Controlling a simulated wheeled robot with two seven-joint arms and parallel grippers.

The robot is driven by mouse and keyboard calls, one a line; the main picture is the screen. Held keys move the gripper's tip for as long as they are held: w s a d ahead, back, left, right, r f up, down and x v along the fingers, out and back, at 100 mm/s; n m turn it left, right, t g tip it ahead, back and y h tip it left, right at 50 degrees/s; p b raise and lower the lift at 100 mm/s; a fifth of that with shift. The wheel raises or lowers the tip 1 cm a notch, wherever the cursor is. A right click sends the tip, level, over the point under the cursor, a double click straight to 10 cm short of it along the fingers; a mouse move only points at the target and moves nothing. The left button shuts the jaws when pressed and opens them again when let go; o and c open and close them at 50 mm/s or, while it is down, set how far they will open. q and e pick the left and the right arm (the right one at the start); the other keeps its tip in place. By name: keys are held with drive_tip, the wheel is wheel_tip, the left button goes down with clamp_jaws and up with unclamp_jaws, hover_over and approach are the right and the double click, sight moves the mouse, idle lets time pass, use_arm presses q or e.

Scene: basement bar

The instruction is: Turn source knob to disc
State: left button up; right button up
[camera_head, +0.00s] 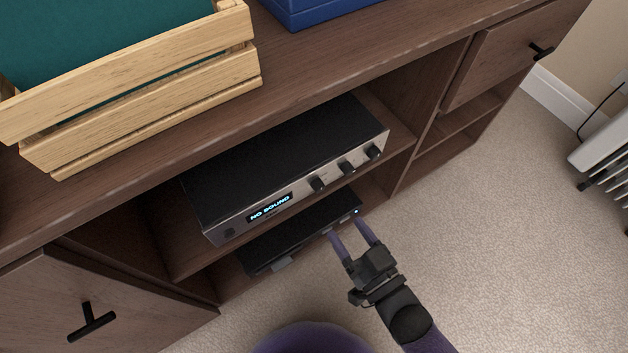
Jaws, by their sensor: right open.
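The amplifier (290,170) is a black box with a silver front on the upper shelf of a brown cabinet. Its display (270,207) reads "NO SOUND". Three black knobs sit on the right part of its front: the left knob (318,184), the middle knob (346,167) and the right knob (374,151). Their labels are too small to read. My right gripper (350,234) is open and empty, below the knobs and apart from them, with its fingertips near the front of the lower black player (300,236). My left gripper is not in view.
The cabinet top (330,50) holds a wooden crate (150,90) and a blue box (310,8). A door with a black handle (92,322) is at lower left. A drawer (510,50) is at upper right. Carpet (480,220) is clear at right, before a white heater (600,145).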

sight(321, 190)
drive_tip(key=b+x, duration=0.3)
drive_tip(key=x, duration=0.5)
drive_tip(key=shift+w, duration=0.1)
drive_tip(key=shift+w+a+b, duration=0.15)
drive_tip(key=shift+w+b, duration=0.05)
drive_tip(key=shift+b, duration=0.1)
drive_tip(key=shift+r, duration=0.15)
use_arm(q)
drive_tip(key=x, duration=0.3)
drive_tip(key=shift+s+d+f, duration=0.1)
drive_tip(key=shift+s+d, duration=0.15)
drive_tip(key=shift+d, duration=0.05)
use_arm(e)
clamp_jaws()
